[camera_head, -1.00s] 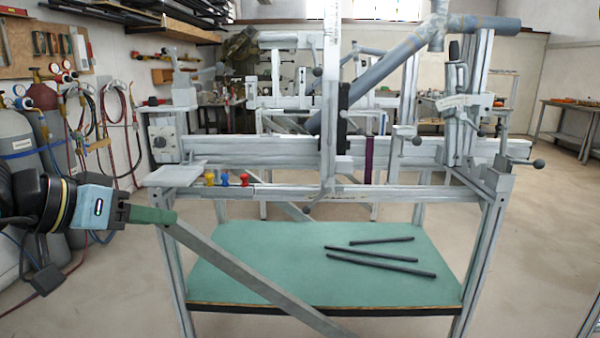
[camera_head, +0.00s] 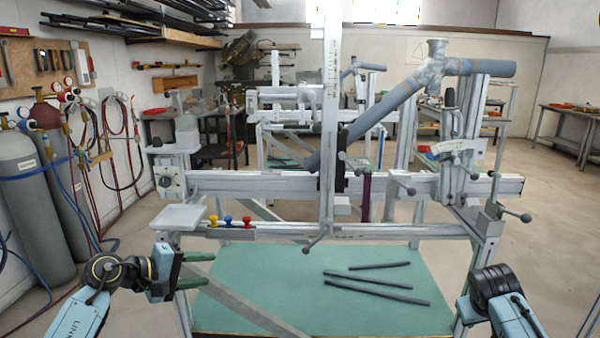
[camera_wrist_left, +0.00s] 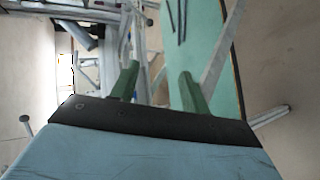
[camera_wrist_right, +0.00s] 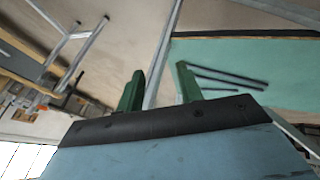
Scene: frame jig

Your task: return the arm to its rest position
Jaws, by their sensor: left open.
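My left gripper (camera_head: 198,270) is at the lower left of the head view, left of and in front of the frame jig (camera_head: 270,182). Its two green fingers are apart with nothing held between them, and they also show in the left wrist view (camera_wrist_left: 159,82). My right arm comes in at the lower right of the head view, but its fingers cannot be made out there. In the right wrist view, the right gripper (camera_wrist_right: 160,85) has its green fingers apart and empty.
The jig's green lower shelf (camera_head: 270,275) carries a few dark rods (camera_head: 375,290). A small tray (camera_head: 180,217) and coloured knobs (camera_head: 228,221) sit on the jig's left side. A grey tube (camera_head: 375,118) slants above the beam. Gas cylinders (camera_head: 25,215) stand at left.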

